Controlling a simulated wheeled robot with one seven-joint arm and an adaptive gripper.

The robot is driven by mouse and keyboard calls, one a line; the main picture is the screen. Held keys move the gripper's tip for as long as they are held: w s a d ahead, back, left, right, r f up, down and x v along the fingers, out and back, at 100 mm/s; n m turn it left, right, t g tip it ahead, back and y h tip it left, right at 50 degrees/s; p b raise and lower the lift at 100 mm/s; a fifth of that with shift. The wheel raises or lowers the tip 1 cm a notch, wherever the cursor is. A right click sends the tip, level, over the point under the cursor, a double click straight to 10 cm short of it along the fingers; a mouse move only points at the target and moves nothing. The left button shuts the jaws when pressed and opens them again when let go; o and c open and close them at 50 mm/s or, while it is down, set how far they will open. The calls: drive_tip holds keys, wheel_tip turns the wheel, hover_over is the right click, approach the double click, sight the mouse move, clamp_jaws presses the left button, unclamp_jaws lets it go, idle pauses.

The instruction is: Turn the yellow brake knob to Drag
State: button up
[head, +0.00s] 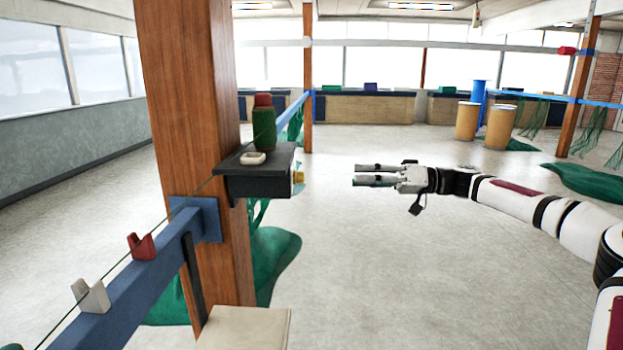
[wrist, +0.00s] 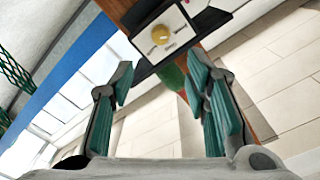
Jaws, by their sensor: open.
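The yellow brake knob (head: 298,177) sits on the right-hand face of a small black shelf box (head: 262,183) fixed to a wooden post. In the wrist view the knob (wrist: 161,35) is round and yellow on a white plate (wrist: 177,33), near the top of the picture; its markings are too small to read. My gripper (head: 357,174) is open and empty in the head view, to the right of the knob and apart from it. In the wrist view its two fingers (wrist: 160,88) are spread, with the knob beyond them.
A green bottle with a red cap (head: 264,125) and a small white dish (head: 253,158) stand on the box. The wooden post (head: 190,90) and a blue rail (head: 150,283) are at the left. Green netting (head: 275,255) hangs below. The floor under my arm is clear.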

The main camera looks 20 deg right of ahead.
sight(299, 177)
drive_tip(key=p+x, duration=0.2)
drive_tip(key=x, duration=1.1)
drive_tip(key=shift+a, duration=0.3)
clamp_jaws()
